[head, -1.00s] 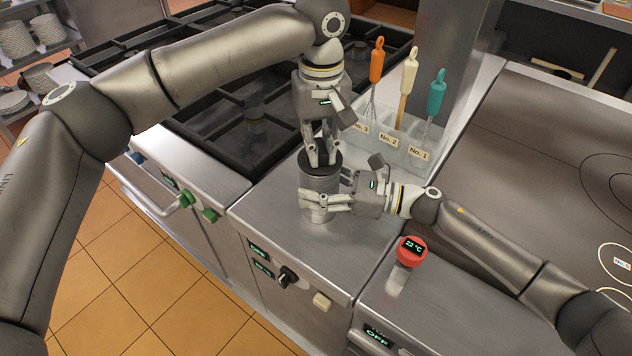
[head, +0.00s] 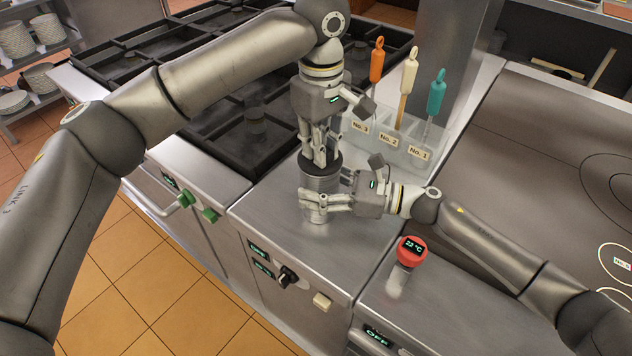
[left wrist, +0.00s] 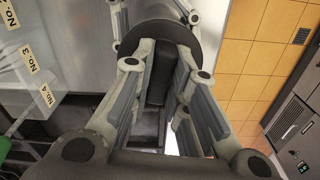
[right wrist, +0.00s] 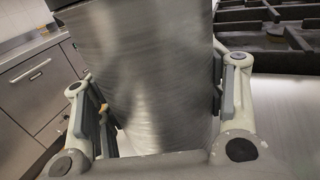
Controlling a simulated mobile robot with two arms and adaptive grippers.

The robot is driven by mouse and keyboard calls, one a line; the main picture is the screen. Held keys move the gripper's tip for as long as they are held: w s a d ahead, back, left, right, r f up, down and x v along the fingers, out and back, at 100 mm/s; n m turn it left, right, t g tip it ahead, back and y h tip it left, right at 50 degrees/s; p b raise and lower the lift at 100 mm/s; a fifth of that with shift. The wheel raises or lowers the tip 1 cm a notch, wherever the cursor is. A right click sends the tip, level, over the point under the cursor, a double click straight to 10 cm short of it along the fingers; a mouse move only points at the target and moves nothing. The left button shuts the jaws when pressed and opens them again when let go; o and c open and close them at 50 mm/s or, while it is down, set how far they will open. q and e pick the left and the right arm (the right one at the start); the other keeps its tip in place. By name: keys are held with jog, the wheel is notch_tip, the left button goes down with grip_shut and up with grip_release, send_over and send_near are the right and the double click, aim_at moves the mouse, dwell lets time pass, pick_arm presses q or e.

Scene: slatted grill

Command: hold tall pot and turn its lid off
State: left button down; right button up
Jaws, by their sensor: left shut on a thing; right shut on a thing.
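The tall pot (head: 320,184) is a brushed steel cylinder standing upright on the steel counter. Its dark lid (head: 333,160) sits on top and also shows in the left wrist view (left wrist: 196,38). My left gripper (head: 322,160) comes down from above and is shut on the lid's dark knob (left wrist: 160,75). My right gripper (head: 318,203) reaches in from the right and is shut around the pot's body, which fills the middle of the right wrist view (right wrist: 145,70). The fingers hide part of the pot's lower side and most of the knob.
A clear holder (head: 400,146) with orange, cream and teal handled utensils stands just behind the pot. A black slatted grill (head: 240,140) lies to the left. A red-topped 22 °C dial (head: 411,250) stands at the front right. The counter front (head: 270,225) is clear.

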pick_arm(q)
jog(key=shift+w+a+n, duration=0.1)
jog(key=shift+n, duration=0.2)
jog(key=shift+n, duration=1.4)
jog(key=shift+n, duration=1.6)
jog(key=shift+n, duration=1.6)
jog(key=n, duration=0.3)
